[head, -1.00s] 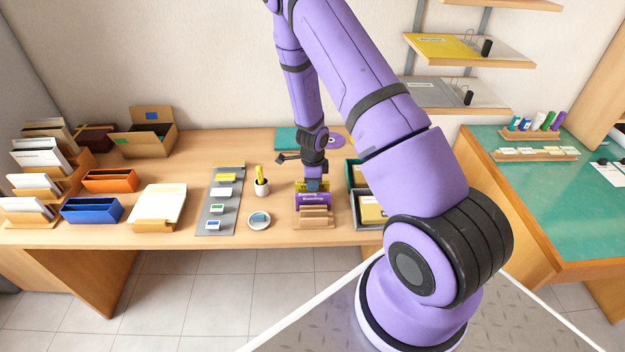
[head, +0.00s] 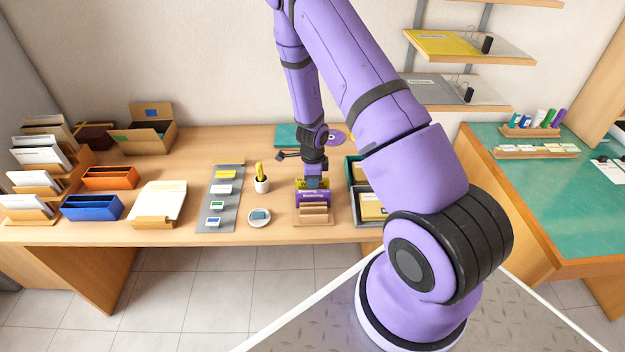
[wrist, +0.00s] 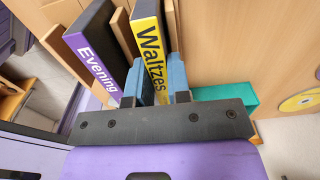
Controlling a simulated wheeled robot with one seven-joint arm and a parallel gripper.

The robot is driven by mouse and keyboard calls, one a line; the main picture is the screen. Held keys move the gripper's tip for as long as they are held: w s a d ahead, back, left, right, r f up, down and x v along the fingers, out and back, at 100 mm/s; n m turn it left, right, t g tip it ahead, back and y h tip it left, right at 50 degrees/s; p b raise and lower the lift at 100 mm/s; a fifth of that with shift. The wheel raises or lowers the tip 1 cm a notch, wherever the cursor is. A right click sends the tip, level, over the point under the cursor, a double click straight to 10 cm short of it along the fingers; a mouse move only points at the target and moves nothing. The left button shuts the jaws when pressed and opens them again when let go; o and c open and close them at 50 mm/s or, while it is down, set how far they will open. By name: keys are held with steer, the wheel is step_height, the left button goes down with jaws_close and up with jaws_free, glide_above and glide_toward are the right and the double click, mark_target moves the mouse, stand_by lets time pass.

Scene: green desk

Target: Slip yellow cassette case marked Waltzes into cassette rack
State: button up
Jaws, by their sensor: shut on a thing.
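The yellow cassette case marked Waltzes (wrist: 149,47) is upright between the blue fingertips of my gripper (wrist: 160,83) in the wrist view. My gripper is shut on it. In the head view, my gripper (head: 313,183) is over the back part of the wooden cassette rack (head: 314,221), with a little yellow showing beside the fingers. A purple-spined case marked Evening (wrist: 97,66) stands in the rack, in front of the yellow case. A wooden divider (wrist: 125,36) stands between the two cases. I cannot tell how deep the yellow case sits.
A grey box with folders (head: 372,208) stands close to the right of the rack. A pen cup (head: 261,184) and a small round dish (head: 259,218) are to its left. A teal item (head: 288,136) and a purple disc (head: 334,138) lie behind.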

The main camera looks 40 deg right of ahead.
steer(key=o, duration=1.2)
steer(key=shift+r, duration=0.1)
steer(key=shift+r, duration=3.4)
